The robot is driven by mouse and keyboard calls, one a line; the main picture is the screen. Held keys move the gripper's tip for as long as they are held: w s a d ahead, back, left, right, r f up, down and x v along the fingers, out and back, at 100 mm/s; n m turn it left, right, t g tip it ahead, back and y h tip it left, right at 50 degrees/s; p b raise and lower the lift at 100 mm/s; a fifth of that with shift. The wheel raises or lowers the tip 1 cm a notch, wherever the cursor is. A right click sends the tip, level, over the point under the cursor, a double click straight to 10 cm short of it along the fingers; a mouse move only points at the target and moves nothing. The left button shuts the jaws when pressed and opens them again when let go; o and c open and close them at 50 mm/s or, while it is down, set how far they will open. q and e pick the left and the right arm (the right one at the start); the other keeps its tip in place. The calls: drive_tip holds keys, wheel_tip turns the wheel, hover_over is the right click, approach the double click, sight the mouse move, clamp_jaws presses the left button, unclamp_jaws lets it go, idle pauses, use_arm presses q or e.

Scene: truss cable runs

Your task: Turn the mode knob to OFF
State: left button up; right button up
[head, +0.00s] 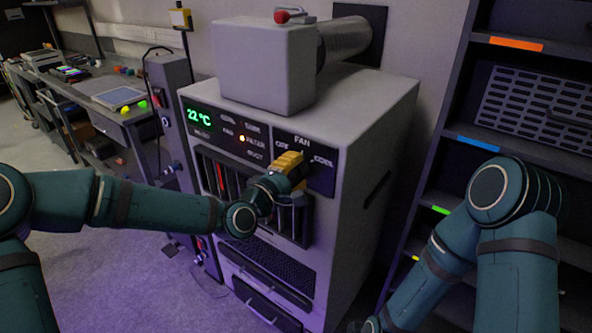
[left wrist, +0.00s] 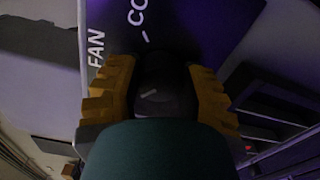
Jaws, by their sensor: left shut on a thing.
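The mode knob (left wrist: 160,98) is dark with a short pale pointer line, and sits between the yellow fingers of my left gripper in the left wrist view. My left gripper (head: 291,165) is shut on the knob at the FAN panel (head: 320,179) on the front of the grey cabinet. In the head view the gripper hides the knob. Part of the lettering around the knob shows, with a label starting "CO" in the left wrist view; the full wording and the pointer's exact setting are hard to read. My right arm hangs at the right; its gripper is outside the picture.
The cabinet's green display (head: 198,114) reads 22 °C, with a lit orange lamp (head: 242,138) beside small labels. A box with a red knob (head: 282,16) stands on top. A shelf rack (head: 500,140) stands right; a cluttered bench (head: 110,105) stands left.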

use_arm(q)
drive_tip(key=shift+d+r, duration=0.1)
idle(0.3)
drive_tip(key=o, duration=1.2)
drive_tip(key=shift+o, duration=0.2)
drive_tip(key=v, duration=1.2)
drive_tip(key=s+d+f+m+g+y, duration=0.1)
drive_tip(key=s+f+m+g+y, duration=0.2)
drive_tip(key=f, duration=0.8)
drive_tip(key=s+f+m+g, duration=0.2)
drive_tip(key=f+g, duration=0.2)
drive_tip(key=f, duration=0.8)
drive_tip(key=s+a+f+m+g+y, duration=0.3)
drive_tip(key=s+f+m+g, duration=0.3)
drive_tip(key=s+f, duration=0.5)
drive_tip(key=shift+s+a+f+y, duration=0.25)
drive_tip(key=shift+a+f+y, duration=0.15)
drive_tip(key=shift+a+f, duration=0.35)
